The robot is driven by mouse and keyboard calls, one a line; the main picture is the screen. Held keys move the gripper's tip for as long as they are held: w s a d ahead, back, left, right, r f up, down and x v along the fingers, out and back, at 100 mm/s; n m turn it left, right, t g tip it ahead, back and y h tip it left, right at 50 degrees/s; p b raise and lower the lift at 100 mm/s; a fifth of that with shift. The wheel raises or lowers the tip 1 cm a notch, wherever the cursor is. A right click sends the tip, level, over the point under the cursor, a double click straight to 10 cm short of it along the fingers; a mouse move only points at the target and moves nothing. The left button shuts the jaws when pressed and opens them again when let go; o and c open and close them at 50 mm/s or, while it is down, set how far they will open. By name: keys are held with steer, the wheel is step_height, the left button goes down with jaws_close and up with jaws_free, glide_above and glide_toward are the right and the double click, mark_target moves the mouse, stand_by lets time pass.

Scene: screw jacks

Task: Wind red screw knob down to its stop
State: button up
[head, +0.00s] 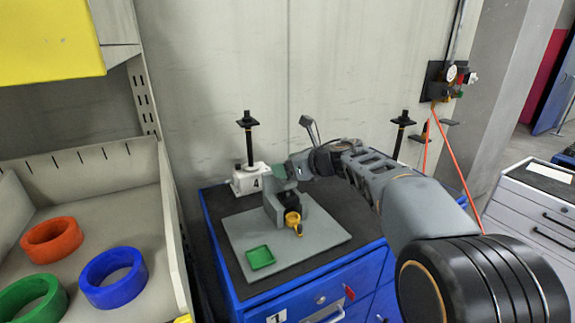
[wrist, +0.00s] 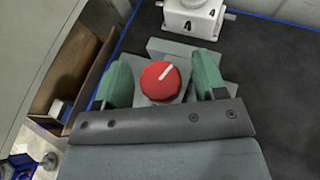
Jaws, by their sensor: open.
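In the wrist view the red screw knob (wrist: 160,82) is round, with a white line on its top pointing up and right. It sits on a grey block between the two green fingers of my gripper (wrist: 162,66). The fingers are open, one on each side of the knob, with a gap showing on both sides. In the head view my gripper (head: 284,172) is over the grey jack stand (head: 274,206), which stands on a grey plate (head: 318,236). The red knob cannot be made out there.
A yellow-and-black part (head: 293,220) is at the stand's front. A green square tray (head: 260,257) lies on the plate's front left. A shelf with coloured rings (head: 114,278) stands at left.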

steer(key=shift+c, duration=0.2)
steer(key=c, duration=0.9)
steer(key=shift+h, duration=0.3)
